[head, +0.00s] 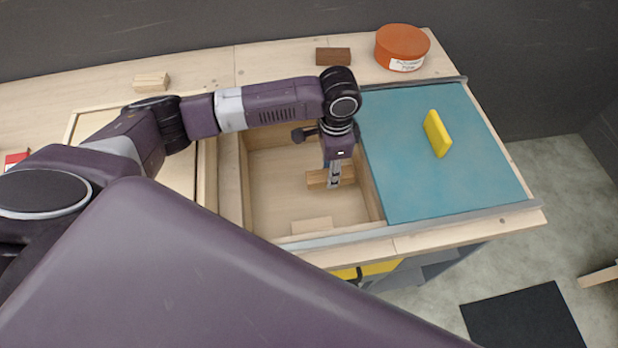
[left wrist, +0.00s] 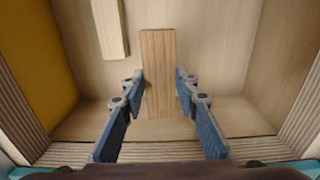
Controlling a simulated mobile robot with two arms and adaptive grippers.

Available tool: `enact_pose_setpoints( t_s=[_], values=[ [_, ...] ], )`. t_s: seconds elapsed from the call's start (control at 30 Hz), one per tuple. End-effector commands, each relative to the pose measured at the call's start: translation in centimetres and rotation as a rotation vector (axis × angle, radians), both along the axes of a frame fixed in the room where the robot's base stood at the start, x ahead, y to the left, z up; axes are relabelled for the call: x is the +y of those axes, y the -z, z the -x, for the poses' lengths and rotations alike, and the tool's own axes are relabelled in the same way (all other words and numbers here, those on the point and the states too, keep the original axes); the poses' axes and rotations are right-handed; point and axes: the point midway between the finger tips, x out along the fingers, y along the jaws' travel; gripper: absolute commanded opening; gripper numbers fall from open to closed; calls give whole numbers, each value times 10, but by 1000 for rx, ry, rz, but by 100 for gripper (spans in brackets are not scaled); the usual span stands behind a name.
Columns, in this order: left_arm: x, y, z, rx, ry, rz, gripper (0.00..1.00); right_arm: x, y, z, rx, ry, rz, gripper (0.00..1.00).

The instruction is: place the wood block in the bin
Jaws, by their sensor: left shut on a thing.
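The wood block (head: 316,178), a brown piece with visible grain, is inside the bin (head: 250,190), an open wooden compartment sunk into the bench. My left gripper (head: 334,180) reaches down into the bin at its right side and is shut on the block. In the left wrist view the block (left wrist: 158,75) sits between the two fingers (left wrist: 160,90) of the gripper. I cannot tell whether the block touches the bin's floor. A second, paler block (head: 312,225) lies on the bin floor near the front wall. It also shows in the left wrist view (left wrist: 109,27). My right gripper is not in view.
Right of the bin is a teal panel (head: 410,170) with a yellow block (head: 437,133) standing on it. Along the back are an orange-red round tub (head: 400,45), a dark brown block (head: 333,56) and a pale block (head: 152,80). The bin's front-left floor is clear.

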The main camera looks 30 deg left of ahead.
Motion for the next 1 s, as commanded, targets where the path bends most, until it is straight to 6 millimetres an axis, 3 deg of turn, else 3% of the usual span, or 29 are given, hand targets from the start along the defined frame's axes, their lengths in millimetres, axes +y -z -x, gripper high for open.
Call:
enact_pose_setpoints(
  t_s=[0.3,0.53,0.7,1.0],
  values=[
    [0,53,-1,2,14,-4,0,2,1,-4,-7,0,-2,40],
    [0,72,0,2,13,-2,0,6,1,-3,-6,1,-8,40],
    [0,96,0,2,12,-2,0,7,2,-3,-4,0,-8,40],
    [0,100,-1,0,13,-2,0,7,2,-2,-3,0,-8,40]
  ],
)
